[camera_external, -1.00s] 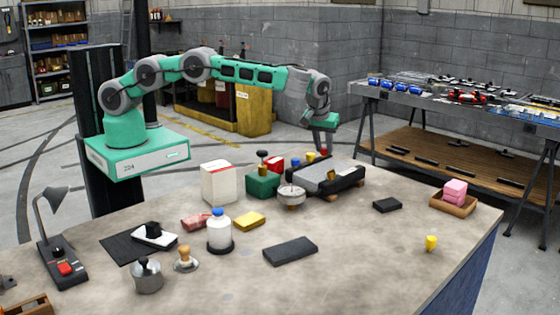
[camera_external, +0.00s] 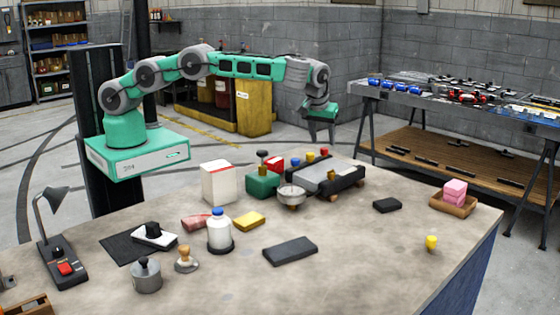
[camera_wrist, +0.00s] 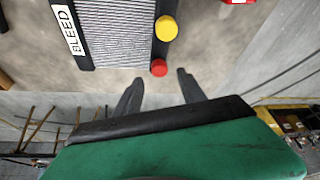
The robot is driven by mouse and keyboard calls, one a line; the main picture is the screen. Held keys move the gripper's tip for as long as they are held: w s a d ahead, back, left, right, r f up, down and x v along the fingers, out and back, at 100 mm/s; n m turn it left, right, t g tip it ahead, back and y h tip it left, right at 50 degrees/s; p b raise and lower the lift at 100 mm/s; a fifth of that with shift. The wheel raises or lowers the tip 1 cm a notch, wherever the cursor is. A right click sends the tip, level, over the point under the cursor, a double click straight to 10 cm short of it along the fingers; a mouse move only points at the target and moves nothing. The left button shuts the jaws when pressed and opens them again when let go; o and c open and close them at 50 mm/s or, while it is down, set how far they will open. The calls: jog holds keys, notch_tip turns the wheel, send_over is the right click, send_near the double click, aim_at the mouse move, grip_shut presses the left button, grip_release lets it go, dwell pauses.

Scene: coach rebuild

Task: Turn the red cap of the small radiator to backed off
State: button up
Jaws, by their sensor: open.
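The small radiator (camera_external: 328,176) lies flat on the bench, a pale finned core with black ends. Its red cap (camera_external: 324,152) is at the far end, beside a yellow cap (camera_external: 310,156). In the wrist view, the radiator (camera_wrist: 115,30) carries a BLEED label (camera_wrist: 68,28). The red cap (camera_wrist: 159,68) is round, just past the yellow cap (camera_wrist: 166,28). My gripper (camera_external: 321,141) is open and points down above the red cap. In the wrist view, my gripper's (camera_wrist: 160,76) fingertips frame the red cap, apart from it. The cap's turned position cannot be read.
A white box (camera_external: 218,182) stands farther left. A black block (camera_external: 387,205) lies to the right, with bare bench around it.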

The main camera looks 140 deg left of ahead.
aim_at(322, 149)
jog(key=w+d+b, duration=0.1)
jog(key=d, duration=0.3)
jog(key=w+d+b, duration=0.1)
jog(key=w+d, duration=0.1)
jog(key=d, duration=0.2)
jog(key=w+d+r+b, duration=0.1)
jog(key=d, duration=0.2)
jog(key=shift+w+d, duration=0.15)
jog(key=shift+d, duration=0.25)
jog(key=s+a+m+y+b, duration=0.1)
jog(key=s+a+b, duration=0.1)
jog(key=s+a+m+t+y+b, duration=0.1)
jog(key=a+m+y+b, duration=0.1)
jog(key=a+b, duration=0.1)
jog(key=s+a+f+m+t+y+b, duration=0.1)
jog(key=s+a+y+b, duration=0.1)
jog(key=a+b, duration=0.1)
jog(key=shift+s+a+m, duration=0.15)
jog(key=shift+s+m, duration=0.15)
jog(key=shift+s, duration=0.05)
jog(key=s+d+f+m+t+y+b, duration=0.2)
jog(key=s+m+t+y+b, duration=0.1)
jog(key=m+t+b, duration=0.15)
jog(key=shift+t, duration=0.35)
jog(key=p+x, duration=0.1)
jog(key=x, duration=0.6)
jog(key=shift+w+a+p, duration=0.15)
jog(key=shift+w+p, duration=0.05)
jog(key=shift+p, duration=0.15)
